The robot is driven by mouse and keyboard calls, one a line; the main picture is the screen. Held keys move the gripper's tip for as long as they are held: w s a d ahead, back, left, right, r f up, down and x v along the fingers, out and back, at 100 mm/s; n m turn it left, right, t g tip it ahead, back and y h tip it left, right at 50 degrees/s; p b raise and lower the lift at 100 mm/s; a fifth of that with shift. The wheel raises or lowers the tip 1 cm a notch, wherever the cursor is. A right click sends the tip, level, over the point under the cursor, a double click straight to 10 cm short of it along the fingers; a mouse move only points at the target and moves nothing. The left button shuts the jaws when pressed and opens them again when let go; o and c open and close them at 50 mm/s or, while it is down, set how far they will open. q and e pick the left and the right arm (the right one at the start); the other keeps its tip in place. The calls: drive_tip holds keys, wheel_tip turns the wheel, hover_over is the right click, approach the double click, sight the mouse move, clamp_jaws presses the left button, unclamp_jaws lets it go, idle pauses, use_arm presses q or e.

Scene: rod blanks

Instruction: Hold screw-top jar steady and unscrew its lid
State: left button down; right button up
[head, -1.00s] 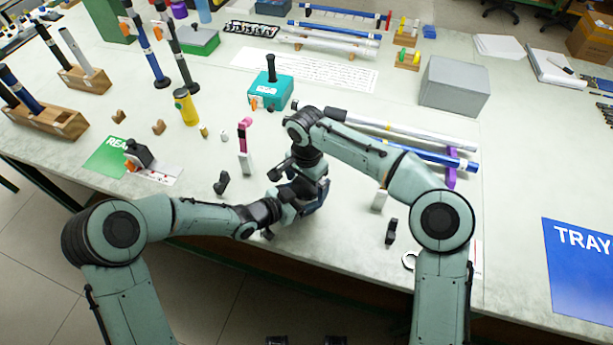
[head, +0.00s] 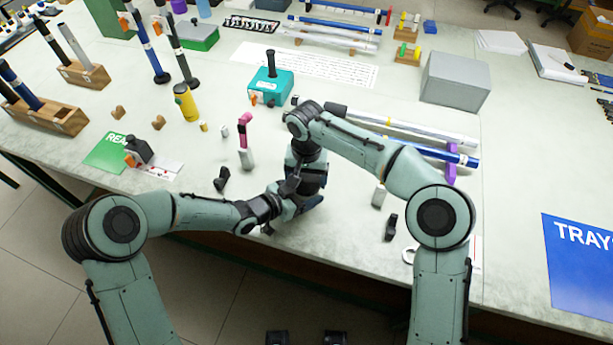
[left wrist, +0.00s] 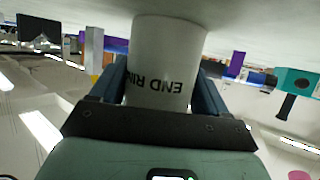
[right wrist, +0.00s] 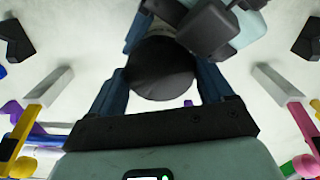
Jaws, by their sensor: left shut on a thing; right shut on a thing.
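The screw-top jar (left wrist: 168,55) is a white cylinder with dark lettering reading "END RIN…", inverted in the left wrist view. My left gripper (left wrist: 163,92) is shut around its body, a blue finger on each side. The jar's base is at or close to the tabletop; I cannot tell if it touches. The round black lid (right wrist: 160,72) shows from above in the right wrist view, between the blue fingers of my right gripper (right wrist: 160,88), which is shut on it. In the head view, my right gripper (head: 306,180) is above my left gripper (head: 288,207), and the arms hide the jar.
A grey block (head: 379,195) and a black piece (head: 390,228) stand to the right. A teal box (head: 271,88) is behind. The table's front edge is close.

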drive_tip(key=o, duration=1.1)
drive_tip(key=shift+c, duration=0.2)
drive_tip(key=shift+r, duration=2.35)
wheel_tip(320, 180, up, 3)
drive_tip(key=m, duration=0.6)
drive_tip(key=shift+f, duration=0.2)
drive_tip(key=shift+m, duration=0.3)
wheel_tip(320, 180, down, 7)
drive_tip(key=shift+f, duration=0.15)
